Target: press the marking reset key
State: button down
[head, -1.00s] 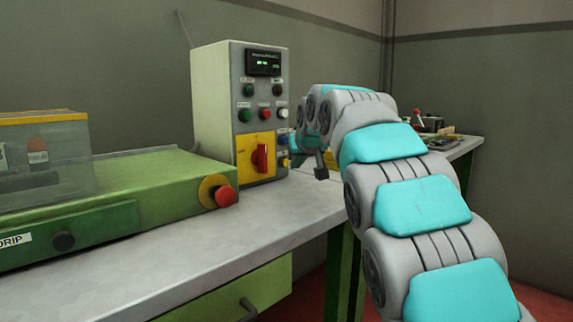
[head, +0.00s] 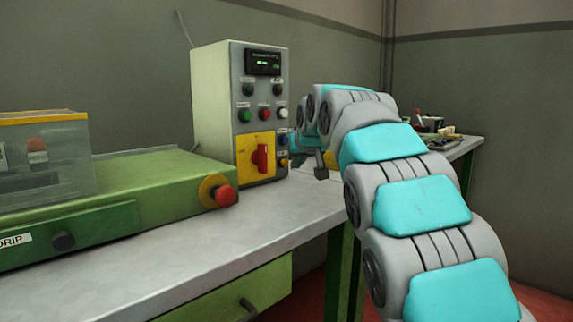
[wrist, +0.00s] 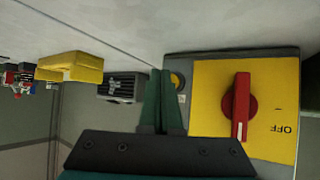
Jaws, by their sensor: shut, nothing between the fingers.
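The grey control panel (head: 240,110) stands at the back of the bench. It carries a yellow plate with a red rotary switch (head: 260,158), and a blue button (head: 283,140) and a yellow button (head: 284,163) at its right edge. The key labels are too small to read. In the wrist view, my gripper (wrist: 164,74) is shut and empty, its dark green fingertips beside the yellow button (wrist: 177,80), partly overlapping it. I cannot tell whether they touch it. The red switch (wrist: 240,106) is to their right. In the head view my arm hides most of the gripper.
A green machine (head: 130,185) with a red mushroom button (head: 225,196) and a clear cover (head: 50,150) fills the left of the bench (head: 200,248). Small items (head: 435,130) lie at the right end. In the wrist view, a yellow block (wrist: 70,67) is left of my fingers.

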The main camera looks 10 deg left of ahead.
jog(key=shift+w+a, duration=0.1)
jog(key=shift+w+a, duration=0.15)
jog(key=shift+a, duration=0.1)
jog(key=shift+w+a+p, duration=0.3)
jog(key=shift+p, duration=0.3)
dwell(0.7)
jog(key=shift+s+d, duration=0.1)
dwell(0.3)
jog(key=shift+s+d+f+b, duration=0.1)
jog(key=shift+s+d+b, duration=0.2)
jog(key=shift+b, duration=0.2)
jog(key=shift+s+d, duration=0.15)
jog(key=shift+d, duration=0.1)
jog(key=shift+s+d+b, duration=0.7)
jog(key=shift+s+d, duration=0.05)
jog(key=shift+d, duration=0.2)
jog(key=shift+s+d+b, duration=0.7)
jog(key=shift+d, duration=0.35)
